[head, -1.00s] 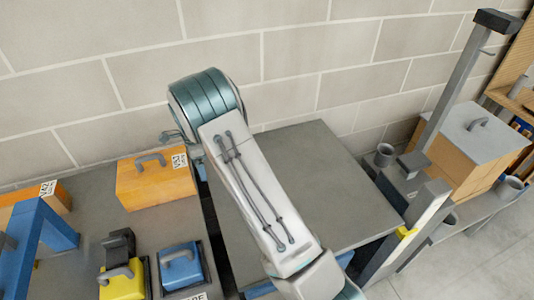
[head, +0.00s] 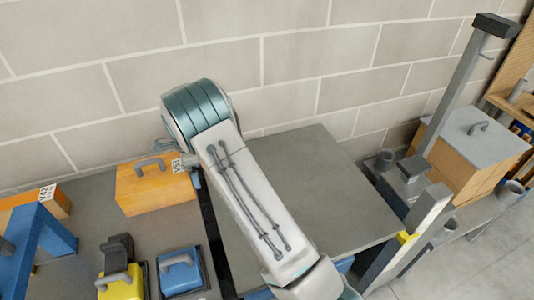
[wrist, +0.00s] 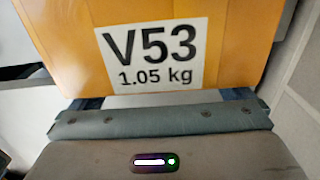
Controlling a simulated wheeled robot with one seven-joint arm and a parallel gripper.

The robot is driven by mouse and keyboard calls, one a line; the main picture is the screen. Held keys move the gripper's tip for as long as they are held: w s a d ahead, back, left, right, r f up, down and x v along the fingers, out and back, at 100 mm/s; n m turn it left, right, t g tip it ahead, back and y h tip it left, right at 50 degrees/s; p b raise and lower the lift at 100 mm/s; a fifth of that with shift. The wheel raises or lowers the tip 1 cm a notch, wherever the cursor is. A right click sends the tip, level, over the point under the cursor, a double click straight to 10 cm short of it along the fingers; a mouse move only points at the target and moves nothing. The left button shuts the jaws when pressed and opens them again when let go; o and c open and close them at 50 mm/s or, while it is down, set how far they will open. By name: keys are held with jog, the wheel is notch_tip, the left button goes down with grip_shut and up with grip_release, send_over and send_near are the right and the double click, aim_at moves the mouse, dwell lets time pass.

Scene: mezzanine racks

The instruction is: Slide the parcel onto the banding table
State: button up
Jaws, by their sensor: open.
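The parcel, an orange box with a grey top handle (head: 155,187), stands on the grey surface at the left, near the wall. Its label reads V53, 1.05 kg, and its labelled face fills the top of the wrist view (wrist: 235,60). My gripper (head: 192,166) is at the parcel's right end, partly hidden by my arm. In the wrist view my gripper (wrist: 160,101) is open and faces the label at close range; contact cannot be told. The grey table (head: 325,190), likely the banding table, is right of the parcel across a dark gap, with a bare top.
A blue frame (head: 30,235), a yellow item (head: 120,284) and a blue handled box (head: 180,272) stand on the left surface. A tall post (head: 450,95) rises beyond the table's right side. The wall runs close behind.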

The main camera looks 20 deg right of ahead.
aim_at(175, 174)
jog(key=shift+a, duration=3.25)
jog(key=shift+a+p, duration=0.3)
jog(key=shift+a, duration=1)
jog(key=shift+d, duration=0.15)
jog(key=shift+d, duration=1.35)
notch_tip(175, 174, up, 13)
jog(key=p, duration=0.7)
jog(key=shift+d, duration=0.1)
